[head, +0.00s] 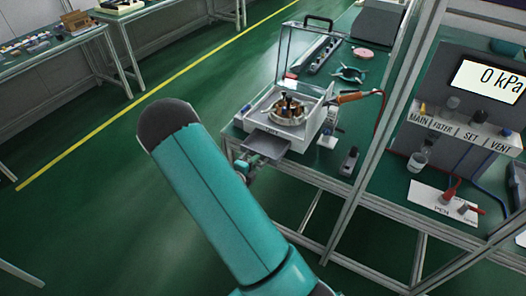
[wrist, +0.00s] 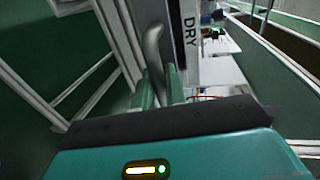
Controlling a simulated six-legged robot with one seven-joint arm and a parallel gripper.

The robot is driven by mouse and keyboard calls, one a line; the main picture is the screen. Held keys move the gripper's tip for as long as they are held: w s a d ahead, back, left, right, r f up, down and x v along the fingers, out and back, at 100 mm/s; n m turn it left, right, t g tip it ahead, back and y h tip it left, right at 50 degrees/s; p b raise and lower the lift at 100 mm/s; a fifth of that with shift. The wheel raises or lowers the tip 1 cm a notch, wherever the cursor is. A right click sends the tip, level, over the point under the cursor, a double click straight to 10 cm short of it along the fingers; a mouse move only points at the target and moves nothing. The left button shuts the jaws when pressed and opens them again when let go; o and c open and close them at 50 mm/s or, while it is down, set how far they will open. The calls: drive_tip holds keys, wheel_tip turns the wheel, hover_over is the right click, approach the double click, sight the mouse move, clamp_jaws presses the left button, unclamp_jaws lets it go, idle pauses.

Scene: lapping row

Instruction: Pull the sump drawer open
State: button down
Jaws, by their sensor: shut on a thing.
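The white lapping machine (head: 288,118) stands on the green bench, with a round plate and brown parts on top. The sump drawer (head: 266,146) shows as a grey tray jutting out from the machine's front, low down. My gripper (head: 244,170) is at the drawer's front left, partly hidden by my teal arm. In the wrist view, my gripper's teal fingers (wrist: 162,90) are closed around a curved grey handle (wrist: 154,48). The machine's white side with the word DRY (wrist: 191,30) is just to the right.
A clear guard with a black handle (head: 305,50) stands behind the machine. An orange-handled tool (head: 352,97) and a small grey device (head: 349,160) lie to the right. A metal frame post (head: 375,130) rises nearby. The green floor (head: 200,85) to the left is open.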

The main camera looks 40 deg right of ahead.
drive_tip(key=shift+v, duration=0.8)
drive_tip(key=shift+f, duration=0.15)
drive_tip(key=c, duration=1.8)
unclamp_jaws()
drive_tip(key=v, duration=1.4)
drive_tip(key=shift+w, duration=0.15)
